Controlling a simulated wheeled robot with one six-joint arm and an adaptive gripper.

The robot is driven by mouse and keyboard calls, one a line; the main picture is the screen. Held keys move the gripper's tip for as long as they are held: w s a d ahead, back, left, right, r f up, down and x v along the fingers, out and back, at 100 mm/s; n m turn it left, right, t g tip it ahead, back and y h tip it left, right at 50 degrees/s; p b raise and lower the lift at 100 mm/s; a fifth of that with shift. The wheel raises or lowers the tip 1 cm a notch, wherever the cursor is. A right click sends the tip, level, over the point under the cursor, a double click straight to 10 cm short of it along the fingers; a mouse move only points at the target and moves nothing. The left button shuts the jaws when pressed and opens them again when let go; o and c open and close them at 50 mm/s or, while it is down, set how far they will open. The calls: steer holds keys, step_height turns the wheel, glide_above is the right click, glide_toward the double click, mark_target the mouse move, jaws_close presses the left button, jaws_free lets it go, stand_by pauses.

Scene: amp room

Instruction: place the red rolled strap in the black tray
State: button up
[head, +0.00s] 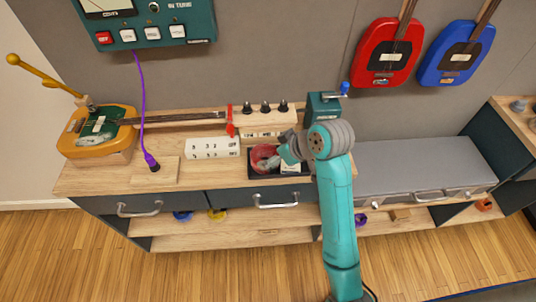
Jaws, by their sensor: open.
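The red rolled strap (261,154) shows at the left side of the black tray (258,176) on the wooden bench top. It appears to lie within the tray's outline; whether it rests on the tray floor I cannot tell. My gripper (272,163) is open, low over the tray and right at the strap, partly covering it. A small pale label or card (289,169) is in the tray to the right. My arm hides the tray's right part.
A white block with printed digits (212,147) stands left of the tray. Behind are a wooden block with dark knobs (266,117) and a teal box (322,105). A yellow guitar (97,130) lies at left, near a purple cable (144,110). A grey bench pad (420,166) is right.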

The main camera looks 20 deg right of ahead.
steer(key=v, duration=0.7)
steer(key=s+a+f+m+t+h, duration=0.25)
steer(key=s+f+m+t, duration=0.2)
steer(key=s+f, duration=0.95)
steer(key=s+r+t, duration=0.1)
steer(key=s+r, duration=0.2)
steer(key=s, duration=0.8)
steer(key=s+a+r+t+h, duration=0.1)
steer(key=s+r+t, duration=0.1)
steer(key=s, duration=0.9)
steer(key=shift+r+m, duration=0.35)
steer(key=shift+r, duration=0.45)
steer(key=shift+s+a, duration=0.1)
